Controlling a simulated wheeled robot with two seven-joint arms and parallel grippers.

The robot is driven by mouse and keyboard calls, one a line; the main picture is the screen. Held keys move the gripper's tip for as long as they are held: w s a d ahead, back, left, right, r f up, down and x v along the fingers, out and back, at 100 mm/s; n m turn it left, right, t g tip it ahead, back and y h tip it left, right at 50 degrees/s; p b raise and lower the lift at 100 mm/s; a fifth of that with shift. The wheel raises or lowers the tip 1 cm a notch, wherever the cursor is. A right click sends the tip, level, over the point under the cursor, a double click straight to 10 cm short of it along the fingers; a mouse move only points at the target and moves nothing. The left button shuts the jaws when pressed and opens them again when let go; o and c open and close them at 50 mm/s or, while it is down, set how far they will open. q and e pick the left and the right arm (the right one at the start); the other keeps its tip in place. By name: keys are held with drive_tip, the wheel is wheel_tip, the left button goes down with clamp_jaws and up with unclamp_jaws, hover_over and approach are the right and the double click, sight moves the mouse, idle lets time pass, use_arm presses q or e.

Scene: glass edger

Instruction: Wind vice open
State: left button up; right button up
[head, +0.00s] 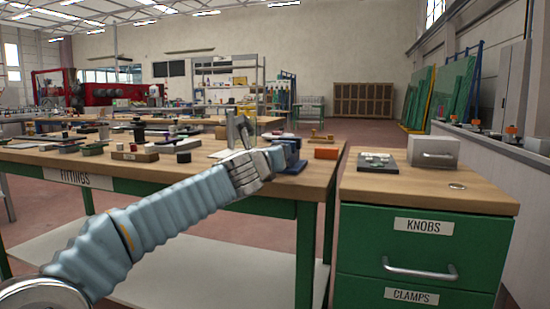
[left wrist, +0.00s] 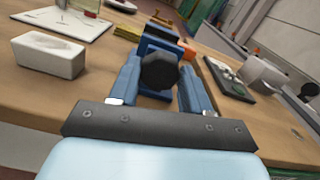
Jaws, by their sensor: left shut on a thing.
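The blue vice (head: 293,147) stands near the right end of the wooden table, partly hidden behind my left gripper in the head view. In the left wrist view the vice (left wrist: 165,35) is straight ahead, with a black many-sided knob (left wrist: 160,72) on its near side. My left gripper (head: 272,160) reaches it from the left. In the left wrist view the two blue fingers of this gripper (left wrist: 160,84) stand on either side of the knob, shut on it. The vice's jaw gap cannot be made out. My right gripper is not in view.
The table (head: 60,158) holds several small fittings at left and an orange block (head: 326,153) right of the vice. A white block (left wrist: 50,55) lies left of my gripper. A green drawer cabinet (head: 420,235) stands right, carrying a dark tray (head: 377,162) and a grey box (head: 432,151).

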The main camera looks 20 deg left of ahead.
use_arm(q)
drive_tip(key=n, duration=0.2)
drive_tip(key=n+b, duration=0.2)
drive_tip(key=n, duration=0.1)
drive_tip(key=shift+f+n, duration=0.25)
drive_tip(key=shift+n, duration=0.05)
drive_tip(key=n+b, duration=0.2)
drive_tip(key=n, duration=0.2)
drive_tip(key=n+b, duration=0.2)
drive_tip(key=n, duration=0.3)
drive_tip(key=shift+n, duration=0.4)
drive_tip(key=n+b, duration=0.2)
drive_tip(key=n, duration=0.2)
drive_tip(key=shift+r, duration=0.1)
drive_tip(key=shift+r+n, duration=0.1)
drive_tip(key=shift+n, duration=0.2)
drive_tip(key=o, duration=1.1)
drive_tip(key=shift+c, duration=0.2)
